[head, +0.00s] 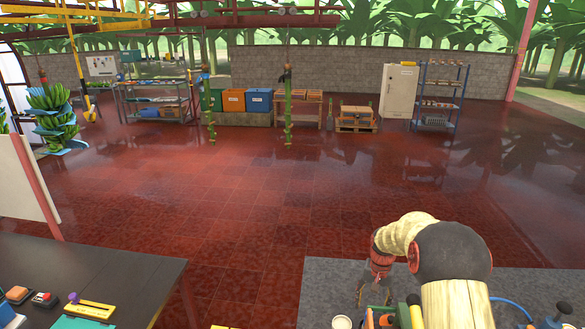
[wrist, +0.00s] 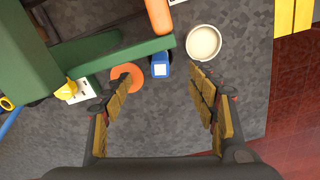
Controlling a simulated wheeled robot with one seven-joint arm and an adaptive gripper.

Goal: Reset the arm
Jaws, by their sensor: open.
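My arm, cream and black with a red section, reaches over a grey work surface (head: 328,285) at the lower right of the head view. My gripper (wrist: 162,90) shows in the wrist view with its two yellow-padded fingers wide apart. Nothing is between its pads. It points down at the grey surface, which holds a cream round cup (wrist: 204,42), a small blue item (wrist: 160,66) and an orange disc (wrist: 127,76) close to the left finger. In the head view the gripper is small and partly hidden by the arm.
A large green object (wrist: 80,55) stands left of my gripper in the wrist view. A dark table (head: 100,262) with tools is at the left in the head view. Two stripped stems (head: 288,115) hang further back. The red tiled floor between is clear.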

